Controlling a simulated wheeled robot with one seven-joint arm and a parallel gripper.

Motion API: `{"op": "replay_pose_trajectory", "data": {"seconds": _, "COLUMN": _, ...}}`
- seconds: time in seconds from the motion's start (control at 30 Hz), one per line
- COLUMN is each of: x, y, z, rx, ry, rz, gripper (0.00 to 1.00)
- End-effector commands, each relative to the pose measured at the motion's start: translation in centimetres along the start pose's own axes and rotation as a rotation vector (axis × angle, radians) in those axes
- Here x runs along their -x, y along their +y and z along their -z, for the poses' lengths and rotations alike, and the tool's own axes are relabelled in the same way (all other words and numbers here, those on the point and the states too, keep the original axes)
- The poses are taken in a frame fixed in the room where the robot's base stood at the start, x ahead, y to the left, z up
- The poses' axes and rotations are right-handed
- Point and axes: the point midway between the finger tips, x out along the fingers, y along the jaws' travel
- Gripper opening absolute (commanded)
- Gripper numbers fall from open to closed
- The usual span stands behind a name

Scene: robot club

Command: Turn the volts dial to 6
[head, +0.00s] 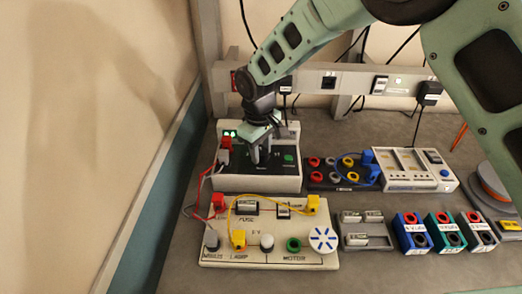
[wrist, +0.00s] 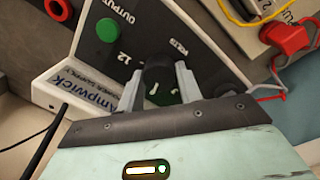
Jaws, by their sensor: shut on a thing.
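The power supply is a white box with a black sloped front panel (head: 274,170), standing at the back left of the bench. In the wrist view its white edge (wrist: 75,92) reads "Ampwick". The black volts dial (wrist: 157,68) is on the panel, with a printed "12" beside it. My gripper (head: 260,155) reaches down to the panel from above. In the wrist view my gripper (wrist: 159,78) is shut on the dial, one finger on each side. Short white marks show between the fingers, but I cannot tell the dial's setting. The head view hides the dial behind the fingers.
A green output button (head: 288,157) sits right of the dial. Red and grey plugs with leads crowd the panel's left side. A circuit board (head: 270,258) lies in front, a black socket block (head: 325,186) to the right. A wall stands close on the left.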

Motion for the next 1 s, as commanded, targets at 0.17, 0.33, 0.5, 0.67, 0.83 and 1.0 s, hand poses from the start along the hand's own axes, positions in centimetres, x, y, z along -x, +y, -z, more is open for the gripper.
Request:
{"op": "replay_pose_trajectory", "data": {"seconds": 0.17, "x": 0.07, "y": 0.1, "z": 0.05, "rx": 0.057, "ry": 0.006, "rz": -0.001, "gripper": 0.12}}
{"op": "replay_pose_trajectory", "data": {"seconds": 0.33, "x": 0.09, "y": 0.1, "z": 0.06, "rx": 0.083, "ry": 0.008, "rz": -0.002, "gripper": 0.12}}
{"op": "replay_pose_trajectory", "data": {"seconds": 0.5, "x": 0.1, "y": 0.1, "z": 0.06, "rx": 0.088, "ry": 0.008, "rz": -0.002, "gripper": 0.12}}
{"op": "replay_pose_trajectory", "data": {"seconds": 0.67, "x": 0.11, "y": 0.1, "z": 0.07, "rx": 0.087, "ry": 0.008, "rz": -0.002, "gripper": 0.12}}
{"op": "replay_pose_trajectory", "data": {"seconds": 0.83, "x": 0.1, "y": 0.09, "z": 0.06, "rx": 0.086, "ry": 0.008, "rz": -0.002, "gripper": 0.57}}
{"op": "replay_pose_trajectory", "data": {"seconds": 1.0, "x": 0.05, "y": 0.05, "z": 0.03, "rx": 0.086, "ry": 0.007, "rz": -0.001, "gripper": 0.57}}
